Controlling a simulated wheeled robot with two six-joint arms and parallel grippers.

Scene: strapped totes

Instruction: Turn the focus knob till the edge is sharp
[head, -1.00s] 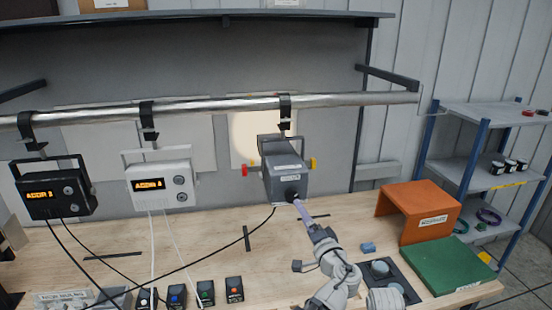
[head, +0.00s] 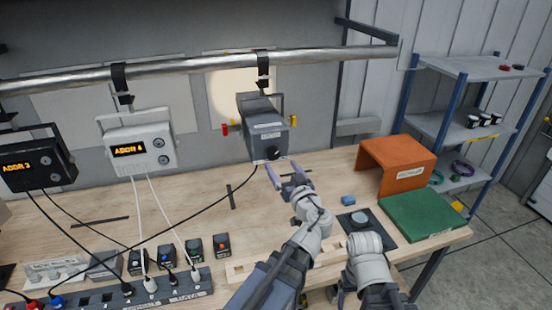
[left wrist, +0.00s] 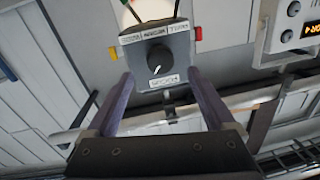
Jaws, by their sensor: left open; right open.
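A grey lamp housing (head: 262,125) hangs by a yoke from the metal pipe, with a red tab on its left and a yellow tab on its right. Its black round focus knob (head: 272,153) faces me; in the left wrist view the knob (left wrist: 160,60) shows a white pointer mark. A pale light patch (head: 226,95) lies on the panel behind, partly hidden by the housing; its edge looks soft. My left gripper (head: 283,168) is open and empty, just below and in front of the knob. In the left wrist view its fingers (left wrist: 162,95) are wide apart, knob beyond them. My right gripper is hidden.
Cables run to a power strip (head: 110,298). An orange stand (head: 397,165) and green block (head: 424,214) sit at right on the table. My right arm is in front.

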